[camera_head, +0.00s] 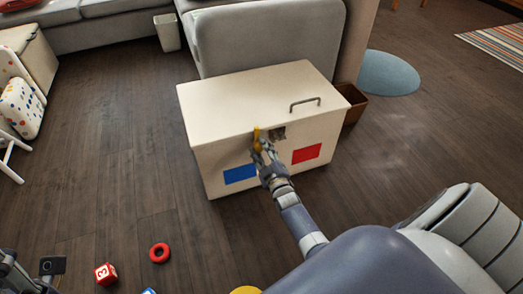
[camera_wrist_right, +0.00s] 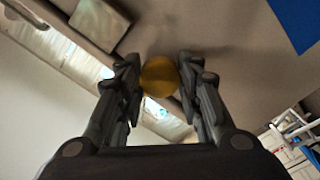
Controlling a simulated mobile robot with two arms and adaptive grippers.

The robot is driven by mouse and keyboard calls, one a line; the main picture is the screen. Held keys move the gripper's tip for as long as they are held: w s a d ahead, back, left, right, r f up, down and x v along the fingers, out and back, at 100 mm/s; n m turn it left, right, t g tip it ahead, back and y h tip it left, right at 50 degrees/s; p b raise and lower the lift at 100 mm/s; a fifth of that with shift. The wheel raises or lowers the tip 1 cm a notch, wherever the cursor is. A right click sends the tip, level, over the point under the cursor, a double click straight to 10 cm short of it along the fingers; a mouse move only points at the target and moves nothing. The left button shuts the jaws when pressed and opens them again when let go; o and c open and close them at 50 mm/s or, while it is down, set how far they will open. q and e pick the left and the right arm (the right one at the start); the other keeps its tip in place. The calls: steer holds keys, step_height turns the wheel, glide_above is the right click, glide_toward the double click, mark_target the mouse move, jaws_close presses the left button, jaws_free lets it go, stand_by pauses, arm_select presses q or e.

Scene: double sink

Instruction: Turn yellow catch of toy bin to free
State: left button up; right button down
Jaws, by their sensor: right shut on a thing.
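The toy bin (camera_head: 215,115) is a cream box with a closed lid, standing on the floor in the middle of the head view. Its yellow catch (camera_head: 257,136) stands upright at the front top edge, left of a small grey metal plate (camera_head: 278,132). My right gripper (camera_head: 263,150) reaches up to the bin's front and is shut on the catch. In the right wrist view the catch is a yellow round end (camera_wrist_right: 160,77) between the two fingers. Dark parts at the lower left edge of the head view seem to be my left gripper (camera_head: 18,277), largely cut off.
A metal handle (camera_head: 305,104) is on the lid. A brown box (camera_head: 354,101) stands close at the bin's right, a grey sofa (camera_head: 265,40) behind. Floor left of the bin is clear.

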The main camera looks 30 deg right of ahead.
steer(key=c, duration=1.1)
jaws_free()
steer(key=v, duration=1.2)
